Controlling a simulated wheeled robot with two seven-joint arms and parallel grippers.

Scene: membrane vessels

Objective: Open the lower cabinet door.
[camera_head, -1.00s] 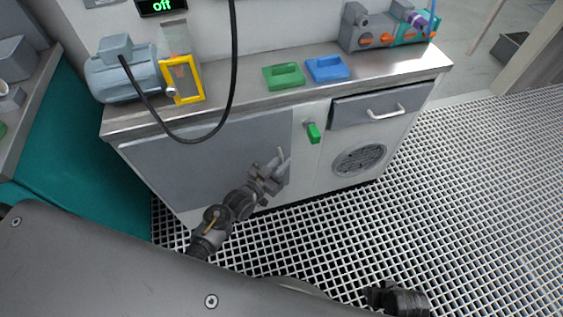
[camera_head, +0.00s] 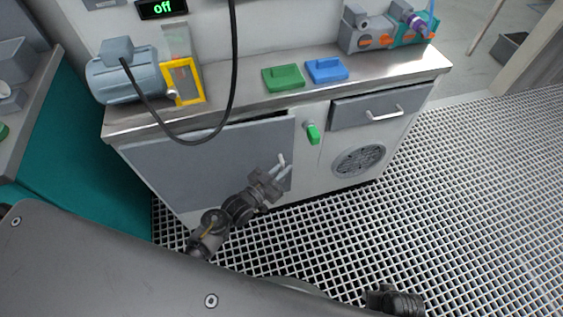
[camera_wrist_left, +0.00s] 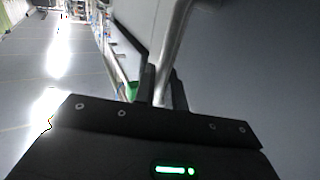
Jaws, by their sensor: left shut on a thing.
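The lower cabinet door (camera_head: 190,165) is a wide grey panel on the left part of the cabinet front. A dark gap shows along its top right edge, so it stands slightly ajar. My left gripper (camera_head: 277,174) is at the right side of the door, shut on its pale bar handle (camera_head: 281,159). In the left wrist view, the handle (camera_wrist_left: 175,40) runs up from between my left fingers (camera_wrist_left: 164,88). A dark part of my right arm (camera_head: 393,300) shows at the bottom edge; its jaws cannot be made out.
A green latch-like knob (camera_head: 313,134) sits right of the door. Beyond it are a closed drawer (camera_head: 380,108) and a round vent (camera_head: 359,160). The countertop (camera_head: 235,103) holds a motor, a yellow frame and green and blue blocks. A black cable hangs before the door. The grid floor is clear.

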